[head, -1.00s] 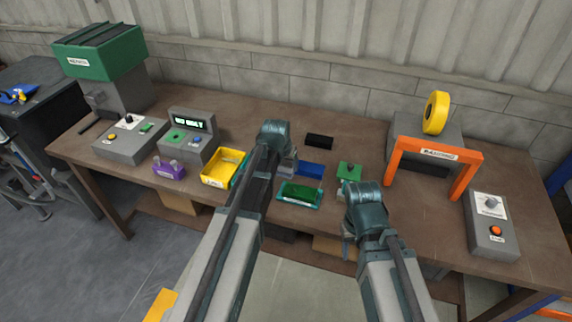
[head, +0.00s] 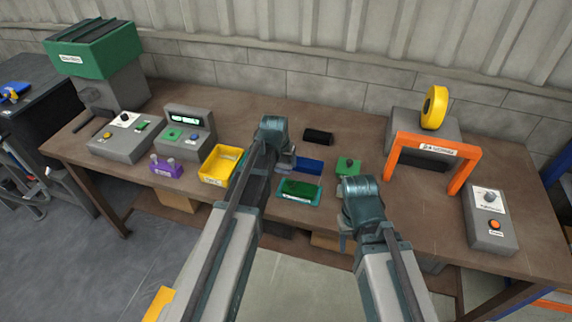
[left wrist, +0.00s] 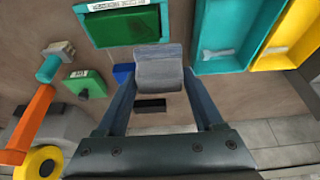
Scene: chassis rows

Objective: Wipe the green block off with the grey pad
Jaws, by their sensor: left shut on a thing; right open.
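My left gripper (left wrist: 158,88) is shut on the grey pad (left wrist: 158,68), holding it between both fingers. In the head view the pad (head: 286,164) shows partly behind my left gripper (head: 280,160), left of a blue block. The green block (head: 348,165) with a dark knob stands on the bench to the right; it also shows in the left wrist view (left wrist: 84,84), apart from the pad. A teal tray (head: 282,194) with a green panel inside lies in front of the pad. My right gripper (head: 346,238) is open and empty, its fingers partly hidden, near the bench's front.
A blue block (head: 310,167) and a black block (head: 318,136) lie near the pad. A yellow bin (head: 216,180), purple holder (head: 166,168) and grey consoles stand left. An orange arch (head: 438,150) and a grey button box (head: 490,222) stand right.

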